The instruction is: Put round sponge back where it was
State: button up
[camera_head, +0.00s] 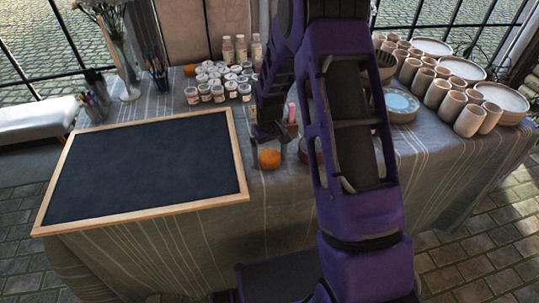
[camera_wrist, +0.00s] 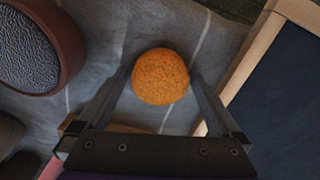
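The round sponge (camera_wrist: 160,76) is an orange ball with a rough surface. In the head view the round sponge (camera_head: 270,158) is near the front edge of the table, just right of the framed blackboard. My gripper (camera_wrist: 160,80) points down over it, with one finger on each side. The fingers are spread wide and appear to stand just clear of the sponge. In the head view my gripper (camera_head: 270,154) is low, close to the cloth. A terracotta dish (camera_wrist: 74,38) with a grey, grainy round inside lies left of the sponge in the wrist view.
The blackboard (camera_head: 145,168) with its wooden frame covers the table's left side. Paint jars (camera_head: 218,85) stand behind. Pink item (camera_head: 292,113) stands close behind the gripper.

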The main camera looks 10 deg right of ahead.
aim_at(270, 154)
notch_tip(270, 154, up, 12)
jog(key=p, duration=0.1)
jog(key=shift+r+p, duration=0.2)
jog(key=shift+p, duration=0.1)
dwell(0.5)
